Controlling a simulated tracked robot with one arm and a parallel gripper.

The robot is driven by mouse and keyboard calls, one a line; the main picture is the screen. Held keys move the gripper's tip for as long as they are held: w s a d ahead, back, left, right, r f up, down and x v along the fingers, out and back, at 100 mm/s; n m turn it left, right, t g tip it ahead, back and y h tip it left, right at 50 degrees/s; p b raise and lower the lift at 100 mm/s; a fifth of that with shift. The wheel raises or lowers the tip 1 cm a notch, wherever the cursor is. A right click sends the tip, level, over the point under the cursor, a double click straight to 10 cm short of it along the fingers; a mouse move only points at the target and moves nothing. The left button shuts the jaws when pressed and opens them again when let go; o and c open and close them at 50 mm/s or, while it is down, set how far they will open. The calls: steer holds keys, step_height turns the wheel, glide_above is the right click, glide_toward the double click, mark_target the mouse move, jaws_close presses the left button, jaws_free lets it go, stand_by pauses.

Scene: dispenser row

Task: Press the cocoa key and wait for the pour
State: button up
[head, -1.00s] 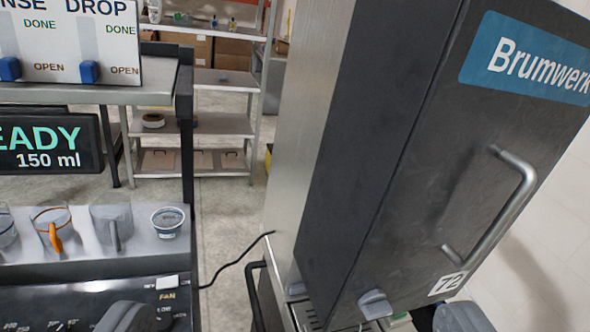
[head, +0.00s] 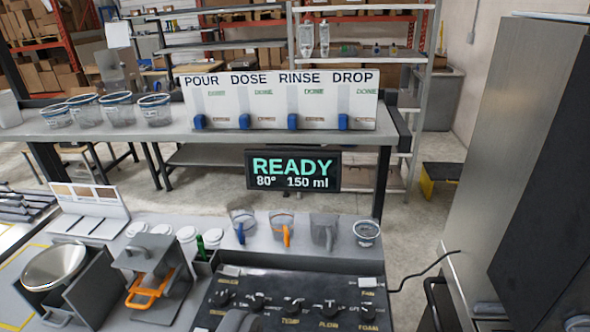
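The black control panel (head: 290,304) lies at the bottom centre, with several dark knobs and small yellow labels. I cannot make out a cocoa key on it, and its lower part is cut off by the picture edge. Behind it the display (head: 293,170) reads READY, 80° and 150 ml. A dark grey rounded shape (head: 238,321) at the bottom edge covers part of the panel and looks like part of my gripper. The gripper's opening does not show clearly. No pour is visible.
Several cups, including one with an orange handle (head: 282,233), stand behind the panel. A tall cabinet (head: 535,160) blocks the right. A POUR/DOSE/RINSE/DROP board (head: 280,101) stands on the back table.

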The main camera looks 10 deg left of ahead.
steer(key=shift+c, duration=0.2)
jaws_close()
stand_by(0.3)
stand_by(1.4)
